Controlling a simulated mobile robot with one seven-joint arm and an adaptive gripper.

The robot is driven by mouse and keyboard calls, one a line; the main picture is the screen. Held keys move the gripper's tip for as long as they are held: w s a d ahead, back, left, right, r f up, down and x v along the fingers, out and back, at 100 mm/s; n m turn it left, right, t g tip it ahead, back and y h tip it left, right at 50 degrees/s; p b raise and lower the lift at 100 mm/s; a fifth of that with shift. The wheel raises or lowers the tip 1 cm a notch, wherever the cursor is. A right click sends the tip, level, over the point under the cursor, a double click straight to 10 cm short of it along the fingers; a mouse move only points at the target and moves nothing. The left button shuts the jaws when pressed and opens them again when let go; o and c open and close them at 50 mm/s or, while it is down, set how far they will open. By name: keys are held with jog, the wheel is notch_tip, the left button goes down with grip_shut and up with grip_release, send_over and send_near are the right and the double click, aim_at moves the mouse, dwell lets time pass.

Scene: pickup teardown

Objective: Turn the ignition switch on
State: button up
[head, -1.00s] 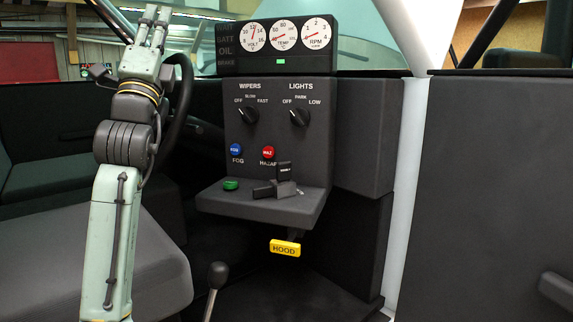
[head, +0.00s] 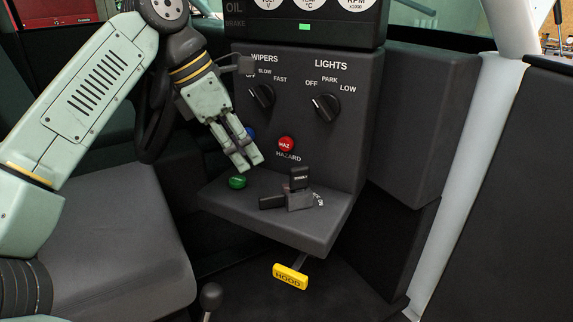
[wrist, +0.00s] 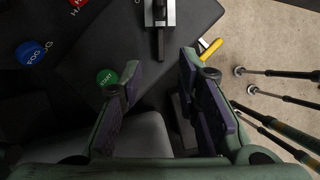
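The ignition switch (head: 299,199) is a small grey block with a black upright tab and a black lever pointing left, on the dashboard's shelf. It also shows at the top of the wrist view (wrist: 169,14), its black lever pointing down toward the gap between my fingers. The tab's small print is unreadable. My gripper (head: 249,165) hangs above the shelf, left of the switch and near the green start button (head: 237,182). In the wrist view my gripper (wrist: 160,64) has its fingers apart with nothing between them. It is not touching the switch.
Wipers (head: 261,96) and lights (head: 326,107) knobs and a red hazard button (head: 286,144) are on the panel above. A blue fog button (wrist: 30,53) is partly hidden by my gripper in the head view. A yellow hood handle (head: 290,277) hangs below the shelf.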

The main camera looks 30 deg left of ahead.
aim_at(264, 198)
jog(key=b+x, duration=0.6)
jog(key=x, duration=0.1)
jog(key=s+a+b+x, duration=0.1)
jog(key=b+x, duration=0.2)
jog(key=shift+d+f, duration=0.1)
jog(key=shift+f, duration=0.55)
grip_shut()
